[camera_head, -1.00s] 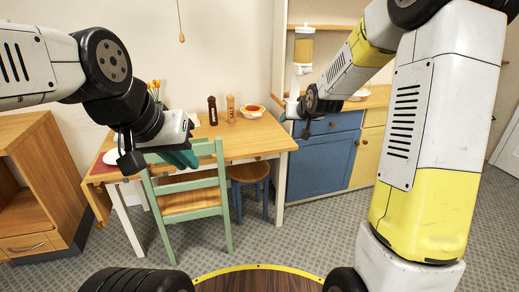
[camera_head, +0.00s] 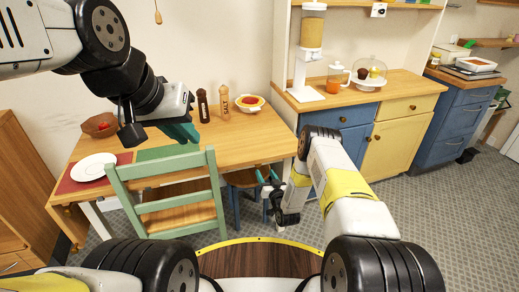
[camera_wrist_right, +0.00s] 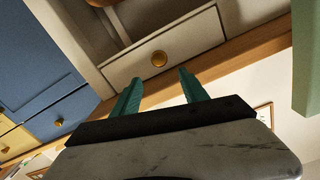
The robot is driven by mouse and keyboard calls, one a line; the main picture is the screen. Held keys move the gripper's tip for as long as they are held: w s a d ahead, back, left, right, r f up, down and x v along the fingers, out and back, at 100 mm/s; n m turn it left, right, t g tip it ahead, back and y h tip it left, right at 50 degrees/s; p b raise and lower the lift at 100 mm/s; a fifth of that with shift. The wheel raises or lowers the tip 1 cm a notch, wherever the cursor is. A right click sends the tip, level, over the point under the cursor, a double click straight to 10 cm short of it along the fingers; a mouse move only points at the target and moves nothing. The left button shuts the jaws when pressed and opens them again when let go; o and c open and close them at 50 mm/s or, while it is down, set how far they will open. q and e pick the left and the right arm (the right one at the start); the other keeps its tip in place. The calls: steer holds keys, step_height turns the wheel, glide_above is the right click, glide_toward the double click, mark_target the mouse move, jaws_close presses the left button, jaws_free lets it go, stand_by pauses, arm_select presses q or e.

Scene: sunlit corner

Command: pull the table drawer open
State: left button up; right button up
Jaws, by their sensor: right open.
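The table (camera_head: 210,148) stands in the middle of the head view. Its white drawer front (camera_wrist_right: 200,42), with a round gold knob (camera_wrist_right: 159,58), shows in the right wrist view and looks shut. I cannot make the drawer out clearly in the head view. My right gripper (camera_head: 266,178) is low at the table's front edge. In the wrist view its teal fingers (camera_wrist_right: 160,78) are apart, pointing at the drawer, with the knob beyond and between the tips, apparently not touched. My left gripper (camera_head: 187,132) hangs over the table behind the chair back; its finger gap is not clear.
A green chair (camera_head: 180,188) stands against the table front, left of my right gripper. A stool (camera_head: 243,179) is under the table. A blue and yellow cabinet (camera_head: 400,143) stands to the right. A plate (camera_head: 94,167), two mills and a bowl (camera_head: 249,104) are on the table.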

steer(key=f+x, duration=0.1)
steer(key=x, duration=0.6)
steer(key=shift+w+a+f, duration=0.15)
steer(key=shift+w+a, duration=0.05)
steer(key=shift+a, duration=0.1)
jaws_close()
stand_by(1.3)
